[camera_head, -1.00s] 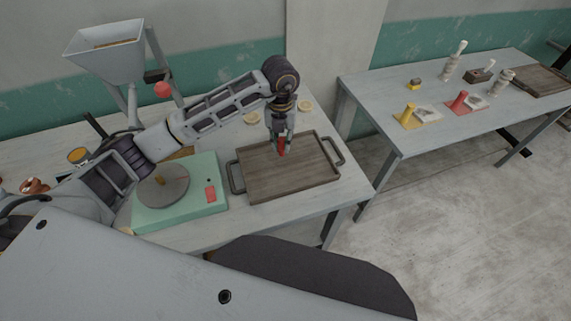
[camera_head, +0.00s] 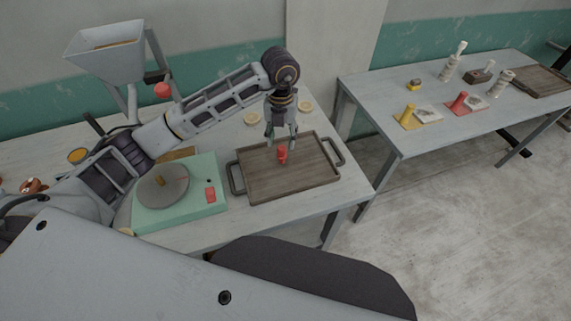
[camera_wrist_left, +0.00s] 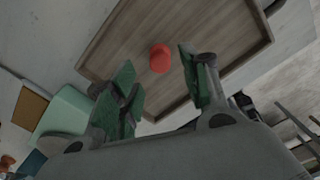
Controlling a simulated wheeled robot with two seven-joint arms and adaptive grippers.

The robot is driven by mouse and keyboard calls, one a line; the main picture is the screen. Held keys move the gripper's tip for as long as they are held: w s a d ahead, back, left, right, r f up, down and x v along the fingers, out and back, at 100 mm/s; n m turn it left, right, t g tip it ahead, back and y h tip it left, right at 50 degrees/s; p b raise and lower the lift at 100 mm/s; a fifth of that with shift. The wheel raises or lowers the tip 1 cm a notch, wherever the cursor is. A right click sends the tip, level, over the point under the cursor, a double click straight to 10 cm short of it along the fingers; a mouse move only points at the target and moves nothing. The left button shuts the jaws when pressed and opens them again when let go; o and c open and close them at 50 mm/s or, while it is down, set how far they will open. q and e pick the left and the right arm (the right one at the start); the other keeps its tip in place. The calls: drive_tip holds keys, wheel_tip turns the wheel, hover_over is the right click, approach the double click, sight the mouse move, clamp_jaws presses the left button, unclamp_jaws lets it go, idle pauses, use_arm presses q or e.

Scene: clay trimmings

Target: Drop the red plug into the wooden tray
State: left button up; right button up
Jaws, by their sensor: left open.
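The red plug (camera_head: 282,155) stands upright on the floor of the wooden tray (camera_head: 310,181), left of its middle. My left gripper (camera_head: 281,143) is open just above the plug, its fingers apart and holding nothing. In the left wrist view the plug (camera_wrist_left: 160,58) shows as a red round shape beyond the fingertips of my left gripper (camera_wrist_left: 160,80), with bare tray wood (camera_wrist_left: 205,28) around it. The green finger pads are spread and do not touch the plug. My right gripper is not in view.
A green scale-like device with a round plate (camera_head: 180,215) stands left of the tray. Pale discs (camera_head: 252,118) lie behind it. A hopper (camera_head: 105,40) stands at the back left. A second table (camera_head: 440,90) at right holds yellow, red and white items.

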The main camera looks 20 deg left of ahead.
use_arm(q)
drive_tip(key=shift+r, duration=2.65)
drive_tip(key=shift+s+f, duration=0.1)
drive_tip(key=shift+s, duration=0.05)
